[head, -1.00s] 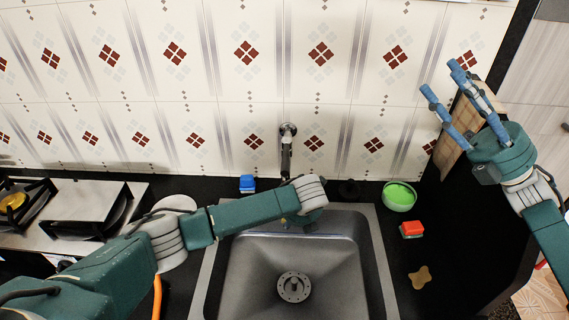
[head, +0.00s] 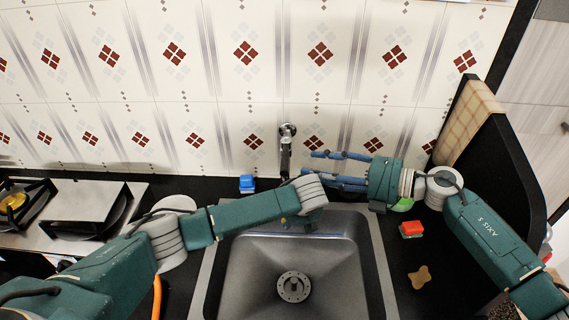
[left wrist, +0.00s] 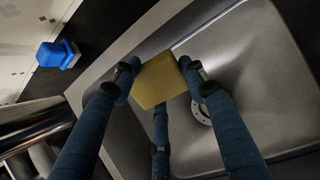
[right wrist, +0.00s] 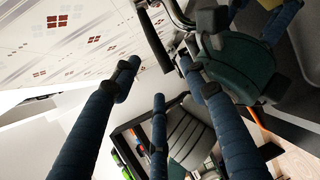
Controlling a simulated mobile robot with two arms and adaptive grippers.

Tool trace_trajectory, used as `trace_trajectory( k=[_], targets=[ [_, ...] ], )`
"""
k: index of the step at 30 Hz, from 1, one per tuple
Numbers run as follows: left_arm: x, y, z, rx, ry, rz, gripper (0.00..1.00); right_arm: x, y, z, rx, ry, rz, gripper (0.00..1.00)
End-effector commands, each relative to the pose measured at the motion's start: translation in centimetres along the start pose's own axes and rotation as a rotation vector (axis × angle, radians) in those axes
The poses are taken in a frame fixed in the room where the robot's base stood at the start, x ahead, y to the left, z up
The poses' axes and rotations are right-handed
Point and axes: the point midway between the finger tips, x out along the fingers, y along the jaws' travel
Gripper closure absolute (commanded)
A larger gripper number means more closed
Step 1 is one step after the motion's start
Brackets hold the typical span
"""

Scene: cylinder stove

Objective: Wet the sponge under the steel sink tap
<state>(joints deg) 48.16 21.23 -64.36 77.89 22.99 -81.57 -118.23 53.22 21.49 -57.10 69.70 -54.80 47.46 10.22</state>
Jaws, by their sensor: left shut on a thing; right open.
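The yellow sponge (left wrist: 160,82) is held between the fingertips of my left gripper (left wrist: 157,70), over the steel sink, in the left wrist view. In the head view my left forearm and wrist hide the sponge and most of that gripper. The steel sink (head: 250,262) is in the middle of the head view, its drain clear. No water is visible.
A green bowl (head: 403,205) is mostly hidden behind my right gripper. A red item (head: 411,230) and a tan piece (head: 419,277) lie right of the sink. A blue item (head: 247,183) stands behind it. A stove (head: 82,216) is at left and a dark panel (head: 485,165) at right.

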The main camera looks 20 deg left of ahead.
Motion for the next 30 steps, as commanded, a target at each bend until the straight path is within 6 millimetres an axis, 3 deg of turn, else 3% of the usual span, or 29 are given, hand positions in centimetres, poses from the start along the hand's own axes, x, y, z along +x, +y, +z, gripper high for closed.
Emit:
trace_trajectory(
  k=[6, 13, 26, 30],
  targets=[
    [0.0, 0.0, 0.0, 0.000, 0.000, 0.000, 0.78, 4.7, 0.2, -0.1, 0.001, 0.002, 0.003, 0.56],
    [0.0, 0.0, 0.0, 0.000, 0.000, 0.000, 0.78, 8.2, 0.1, 0.0, 0.001, 0.001, 0.003, 0.56],
    [0.0, 0.0, 0.0, 0.000, 0.000, 0.000, 0.78, 9.2, 0.1, 0.0, 0.000, 0.000, 0.002, 0.56],
    [0.0, 0.0, 0.0, 0.000, 0.000, 0.000, 0.78, 9.2, 0.1, 0.0, 0.000, 0.000, 0.002, 0.80]
  ],
)
